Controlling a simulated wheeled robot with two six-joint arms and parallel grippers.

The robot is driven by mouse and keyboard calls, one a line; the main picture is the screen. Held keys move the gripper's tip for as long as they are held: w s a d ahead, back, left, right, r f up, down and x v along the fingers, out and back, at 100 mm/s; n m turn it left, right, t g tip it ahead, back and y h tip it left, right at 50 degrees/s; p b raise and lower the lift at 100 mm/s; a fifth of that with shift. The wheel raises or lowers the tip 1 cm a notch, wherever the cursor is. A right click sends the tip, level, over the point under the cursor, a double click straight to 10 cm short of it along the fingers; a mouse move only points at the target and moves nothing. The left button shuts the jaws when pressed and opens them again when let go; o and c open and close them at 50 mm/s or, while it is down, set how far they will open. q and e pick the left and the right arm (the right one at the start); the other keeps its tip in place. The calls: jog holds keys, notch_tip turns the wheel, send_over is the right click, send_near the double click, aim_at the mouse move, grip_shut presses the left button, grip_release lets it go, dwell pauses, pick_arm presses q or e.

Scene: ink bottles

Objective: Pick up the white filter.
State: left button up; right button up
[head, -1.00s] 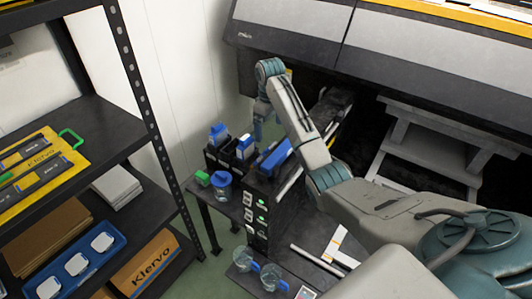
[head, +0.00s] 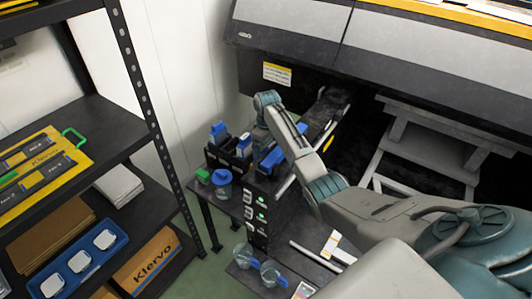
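My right arm reaches in from the right, and its gripper (head: 261,138) points down beside the ink bottles on the black stand. The fingers are small and partly hidden, so I cannot tell if they are open or shut. No thing is plainly the white filter. White rounded pieces (head: 104,239) lie in a blue tray (head: 122,248) on the left shelf. A narrow white piece (head: 244,140) stands among the blue-topped bottles (head: 218,133) near the gripper. I cannot tell whether either is the filter. My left gripper is not in view.
A blue-lidded jar (head: 222,180) and a green-lidded item (head: 203,176) stand left of the black stand (head: 258,205). Clear beakers (head: 243,255) are on the low bench. The shelf's black post (head: 140,90) borders the left. A large printer (head: 400,55) overhangs the back.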

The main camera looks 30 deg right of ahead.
jog(key=c, duration=1.2)
